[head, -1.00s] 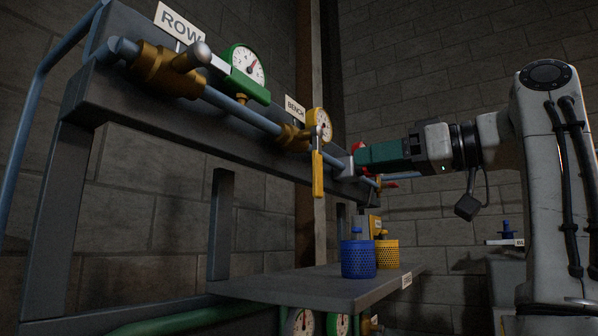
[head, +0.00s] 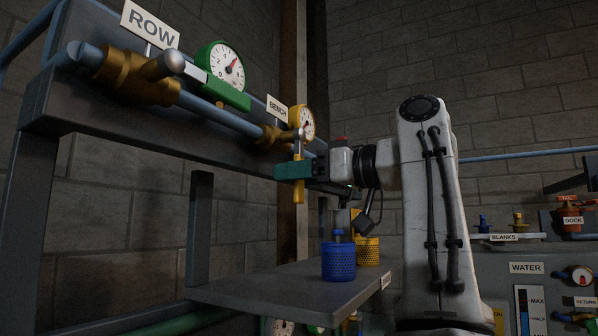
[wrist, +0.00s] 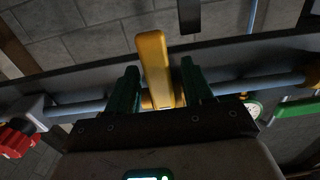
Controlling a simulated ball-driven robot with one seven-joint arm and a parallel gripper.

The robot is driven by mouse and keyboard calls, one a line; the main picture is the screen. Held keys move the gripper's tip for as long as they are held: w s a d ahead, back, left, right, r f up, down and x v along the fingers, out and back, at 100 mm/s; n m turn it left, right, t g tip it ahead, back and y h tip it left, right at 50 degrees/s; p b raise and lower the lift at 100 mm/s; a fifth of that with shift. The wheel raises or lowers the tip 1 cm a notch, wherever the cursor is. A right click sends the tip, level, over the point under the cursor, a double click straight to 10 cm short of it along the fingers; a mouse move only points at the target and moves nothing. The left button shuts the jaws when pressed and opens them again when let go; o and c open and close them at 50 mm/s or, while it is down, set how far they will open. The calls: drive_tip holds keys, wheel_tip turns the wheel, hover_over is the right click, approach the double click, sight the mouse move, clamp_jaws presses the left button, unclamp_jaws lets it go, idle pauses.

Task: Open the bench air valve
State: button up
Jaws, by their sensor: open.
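The bench air valve is a brass body (head: 268,137) on the blue pipe, under a "BENCH" sign (head: 277,108). Its yellow lever (head: 298,191) hangs straight down, across the pipe. My gripper (head: 292,170) is level with the lever's middle in the head view, and its green finger covers part of it. In the wrist view the yellow lever (wrist: 154,66) stands between the two green fingers of my open gripper (wrist: 160,84). Dark gaps show on both sides, so the jaws are around the lever but not closed on it.
A yellow-rimmed gauge (head: 308,123) sits just behind the valve. The larger "ROW" valve (head: 135,75) and a green-rimmed gauge (head: 222,65) are to the left. A red handle (wrist: 17,138) shows in the wrist view.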

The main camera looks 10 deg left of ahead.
clamp_jaws()
idle(0.4)
